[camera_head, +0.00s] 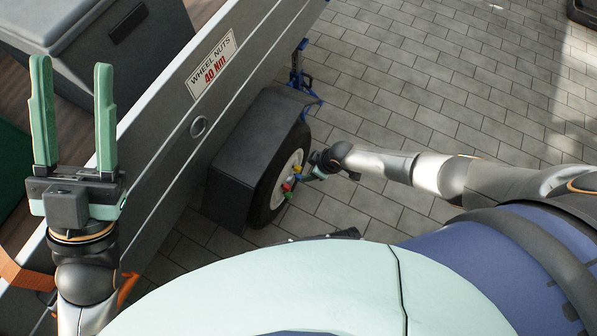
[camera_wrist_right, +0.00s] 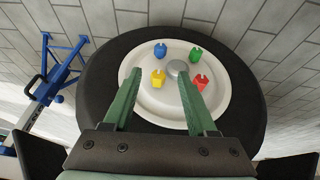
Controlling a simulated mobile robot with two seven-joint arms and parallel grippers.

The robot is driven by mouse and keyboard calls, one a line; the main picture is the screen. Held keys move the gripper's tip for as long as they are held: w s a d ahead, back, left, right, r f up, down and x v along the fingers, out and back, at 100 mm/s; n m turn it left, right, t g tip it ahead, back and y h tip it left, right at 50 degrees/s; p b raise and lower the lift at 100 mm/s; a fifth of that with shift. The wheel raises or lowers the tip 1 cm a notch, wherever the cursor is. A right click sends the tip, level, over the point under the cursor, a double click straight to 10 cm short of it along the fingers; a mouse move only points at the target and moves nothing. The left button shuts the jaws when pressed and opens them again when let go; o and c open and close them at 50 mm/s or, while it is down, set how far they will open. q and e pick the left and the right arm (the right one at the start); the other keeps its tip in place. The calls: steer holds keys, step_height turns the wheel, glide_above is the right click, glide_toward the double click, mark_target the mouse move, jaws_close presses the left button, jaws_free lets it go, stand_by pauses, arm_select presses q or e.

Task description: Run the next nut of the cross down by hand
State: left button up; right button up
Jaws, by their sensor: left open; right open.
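The wheel (camera_head: 268,190) is on the trailer's side, with a black tyre and a white rim (camera_wrist_right: 140,98). In the right wrist view its face carries a blue nut (camera_wrist_right: 160,49), a green nut (camera_wrist_right: 195,54), a yellow nut (camera_wrist_right: 158,77) and a red nut (camera_wrist_right: 201,81) around a grey hub cap (camera_wrist_right: 177,68). My right gripper (camera_wrist_right: 160,72) is open over the rim. The yellow nut shows between its fingers, untouched as far as I can see; depth is unclear. How far each nut is threaded cannot be told. My left gripper (camera_head: 72,68) is open, empty, and raised by the trailer, away from the wheel.
The grey trailer side (camera_head: 165,125) bears a sign (camera_head: 212,63) reading "WHEEL NUTS 40 Nm". A black mudguard (camera_head: 250,140) covers the wheel's top. A blue jack stand (camera_head: 300,75) is beyond the wheel. Paving (camera_head: 430,70) right of the trailer is mostly clear.

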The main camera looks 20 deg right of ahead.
mark_target(299, 176)
steer(key=b+x, duration=0.7)
steer(key=x, duration=0.2)
steer(key=shift+f, duration=0.25)
arm_select(q)
step_height(299, 176, down, 11)
steer(key=d+g+b, duration=0.1)
steer(key=shift+w+d+r, duration=0.2)
arm_select(e)
steer(key=shift+w+a+f, duration=0.2)
steer(key=shift+w+f, duration=0.05)
steer(key=shift+f, duration=0.3)
jaws_close()
